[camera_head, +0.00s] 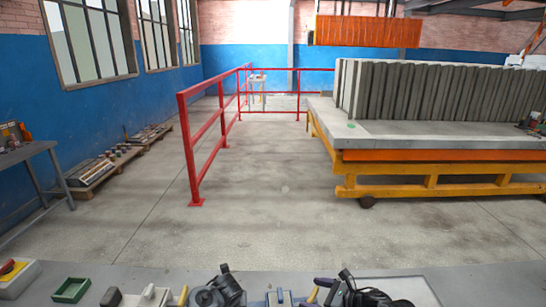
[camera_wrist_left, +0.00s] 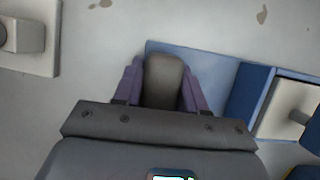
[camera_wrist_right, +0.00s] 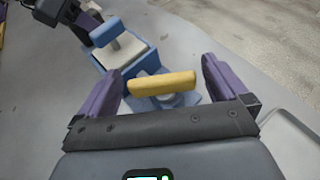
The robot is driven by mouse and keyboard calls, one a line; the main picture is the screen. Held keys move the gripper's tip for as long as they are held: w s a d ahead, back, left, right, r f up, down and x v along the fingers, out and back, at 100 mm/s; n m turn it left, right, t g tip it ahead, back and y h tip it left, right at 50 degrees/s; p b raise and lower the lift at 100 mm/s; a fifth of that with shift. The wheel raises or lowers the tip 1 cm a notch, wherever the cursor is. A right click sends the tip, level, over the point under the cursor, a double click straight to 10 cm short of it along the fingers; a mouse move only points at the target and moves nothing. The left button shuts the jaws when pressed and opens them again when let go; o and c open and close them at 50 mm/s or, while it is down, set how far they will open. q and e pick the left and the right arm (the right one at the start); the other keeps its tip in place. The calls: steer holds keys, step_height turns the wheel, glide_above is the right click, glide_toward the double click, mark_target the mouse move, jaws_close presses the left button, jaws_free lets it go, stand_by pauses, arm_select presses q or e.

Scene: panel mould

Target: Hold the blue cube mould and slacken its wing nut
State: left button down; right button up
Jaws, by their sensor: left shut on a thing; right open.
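The blue cube mould (camera_wrist_right: 146,62) sits on the grey bench and holds a pale grey block (camera_wrist_right: 122,56). It also shows at the bottom of the head view (camera_head: 272,299). My left gripper (camera_wrist_left: 163,78) is shut on a dark grey upright grip (camera_wrist_left: 163,88) at one side of the mould. The yellow wing nut (camera_wrist_right: 162,84) is on the mould's opposite side, and in the head view (camera_head: 312,295) it shows at the bottom. My right gripper (camera_wrist_right: 162,72) is open, with its purple fingers apart on both sides of the wing nut. No contact is visible.
A pale block with a grey knob (camera_wrist_left: 24,36) is near my left gripper. A pale plate (camera_head: 415,289) lies right of my right gripper. A red railing (camera_head: 190,150) stands beyond.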

steer(key=v, duration=1.1)
steer(key=shift+r, duration=0.1)
steer(key=shift+c, duration=0.5)
